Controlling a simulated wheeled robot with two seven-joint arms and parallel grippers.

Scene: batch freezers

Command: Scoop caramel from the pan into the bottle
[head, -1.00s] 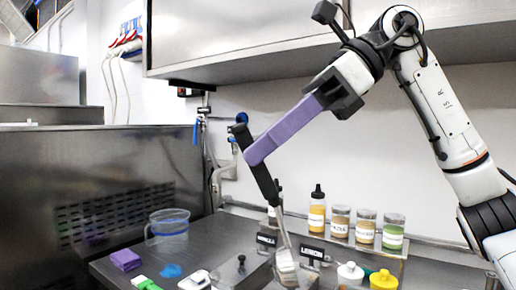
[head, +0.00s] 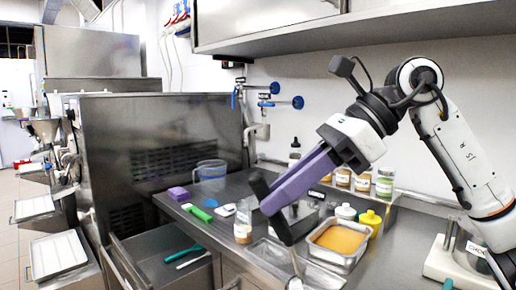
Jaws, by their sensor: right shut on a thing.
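A metal pan (head: 363,254) with orange-brown caramel (head: 338,239) stands on the counter right of centre. My right gripper (head: 272,203) has long purple fingers and is shut on the black handle (head: 261,186) of a scoop. The scoop tilts down, and its metal shaft (head: 296,263) shows left of the pan, over an empty metal tray. The scoop's bowl is too unclear to tell whether it holds caramel. My left gripper is out of view.
Yellow (head: 371,219) and white-capped (head: 345,211) bottles stand behind the pan. Labelled jars (head: 363,183) line the back. A clear jug (head: 211,174), purple block (head: 178,194) and green tool (head: 197,212) lie left. White scales (head: 455,262) stand right.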

